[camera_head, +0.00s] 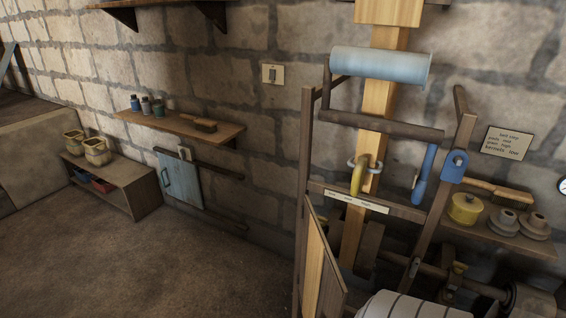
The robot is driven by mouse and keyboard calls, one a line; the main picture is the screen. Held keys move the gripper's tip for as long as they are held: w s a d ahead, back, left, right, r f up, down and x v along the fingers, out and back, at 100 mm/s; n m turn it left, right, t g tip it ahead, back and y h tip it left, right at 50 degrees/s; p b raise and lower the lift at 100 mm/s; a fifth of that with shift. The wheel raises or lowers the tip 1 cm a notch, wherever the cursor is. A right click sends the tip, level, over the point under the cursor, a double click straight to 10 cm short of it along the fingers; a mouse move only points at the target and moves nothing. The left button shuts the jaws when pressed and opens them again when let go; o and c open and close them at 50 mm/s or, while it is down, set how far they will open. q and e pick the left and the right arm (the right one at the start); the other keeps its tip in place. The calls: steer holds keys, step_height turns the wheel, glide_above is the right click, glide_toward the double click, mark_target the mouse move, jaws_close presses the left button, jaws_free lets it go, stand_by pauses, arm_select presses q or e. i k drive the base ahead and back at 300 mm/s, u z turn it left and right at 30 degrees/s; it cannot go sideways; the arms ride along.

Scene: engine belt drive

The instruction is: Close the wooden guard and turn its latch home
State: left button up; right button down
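A wooden panel (316,262), light planks in a dark frame, looks like the guard. It is seen nearly edge-on at the lower middle, standing swung out from the wooden machine frame (303,170); its lower part is cut off by the picture edge. A small blue fitting (455,164) sits on the frame's right post; I cannot tell whether it is the latch. Neither of my grippers shows in the head view.
A tan vertical belt (378,100) runs behind a blue-grey roller (385,64). A blue handle (425,174) and a yellow handle (357,177) hang near it. A striped drum (415,306) is below. Wall shelves (180,128) and a low cabinet (125,180) stand left. The left floor is clear.

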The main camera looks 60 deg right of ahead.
mark_target(323, 292)
steer(key=i, duration=0.25)
steer(key=z, duration=2.3)
steer(key=k, duration=1.3)
steer(key=z, duration=0.9)
steer(key=i, duration=1.3)
steer(key=u, duration=0.3)
